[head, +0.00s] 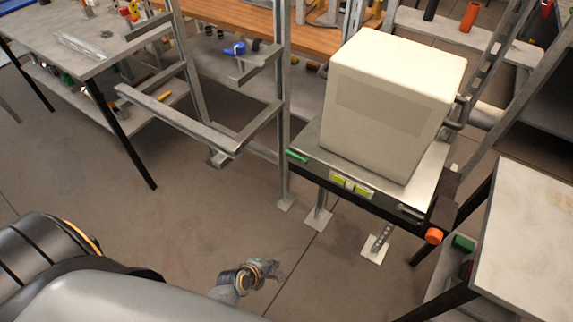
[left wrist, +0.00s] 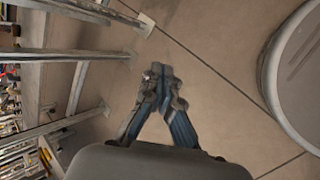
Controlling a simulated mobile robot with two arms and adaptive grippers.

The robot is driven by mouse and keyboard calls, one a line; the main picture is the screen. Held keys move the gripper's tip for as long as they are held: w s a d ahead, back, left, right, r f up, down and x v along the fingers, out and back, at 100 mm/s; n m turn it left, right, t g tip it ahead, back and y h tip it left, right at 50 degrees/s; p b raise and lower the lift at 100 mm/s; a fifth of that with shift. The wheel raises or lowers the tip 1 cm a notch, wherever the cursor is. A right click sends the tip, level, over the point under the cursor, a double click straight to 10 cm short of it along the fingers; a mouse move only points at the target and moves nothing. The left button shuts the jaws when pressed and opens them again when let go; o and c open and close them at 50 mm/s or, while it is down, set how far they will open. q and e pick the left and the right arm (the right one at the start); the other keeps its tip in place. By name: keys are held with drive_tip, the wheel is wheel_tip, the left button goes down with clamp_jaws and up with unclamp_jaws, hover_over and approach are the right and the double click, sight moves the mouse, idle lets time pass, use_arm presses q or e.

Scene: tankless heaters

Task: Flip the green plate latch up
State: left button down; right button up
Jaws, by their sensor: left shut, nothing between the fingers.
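The fixture plate (head: 432,172) bears a cream heater box (head: 393,100) and stands right of centre in the head view. A small green latch (head: 297,157) sits at the plate's front left corner. Two yellow-green labelled pieces (head: 350,185) sit on the front edge. My left gripper (head: 270,268) is low over the floor, in front of and below the plate, well apart from the latch. In the left wrist view its fingers (left wrist: 160,72) meet at the tips with nothing between them. The latch cannot be made out in the left wrist view. My right gripper is not in view.
An orange knob (head: 433,236) sticks out at the plate's front right corner. A grey table (head: 530,230) stands at the right and a workbench (head: 90,45) at the upper left. A metal frame (head: 180,120) stands left of the plate. The floor around my left gripper is clear.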

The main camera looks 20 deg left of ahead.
use_arm(q)
drive_tip(key=w+a+r+n+t, duration=0.2)
drive_tip(key=w+r+n, duration=0.25)
drive_tip(key=r, duration=0.25)
drive_tip(key=w+a+r+n+t, duration=0.1)
drive_tip(key=w+r+n+t, duration=0.1)
drive_tip(key=w+r+n, duration=0.4)
drive_tip(key=n+t, duration=0.3)
drive_tip(key=n, duration=0.2)
approach(293, 162)
drive_tip(key=s, duration=0.3)
drive_tip(key=shift+s+a+f+b, duration=0.2)
drive_tip(key=shift+a+f+b, duration=0.15)
drive_tip(key=shift+f, duration=0.1)
drive_tip(key=x, duration=0.3)
drive_tip(key=r+p+x, duration=0.1)
drive_tip(key=x, duration=0.2)
drive_tip(key=r+p+x, duration=0.1)
drive_tip(key=x, duration=0.2)
drive_tip(key=shift+w+d, duration=0.1)
drive_tip(key=shift+w, duration=0.4)
drive_tip(key=shift+s+r+p, duration=0.15)
drive_tip(key=shift+r+p, duration=0.15)
drive_tip(key=shift+r, duration=0.35)
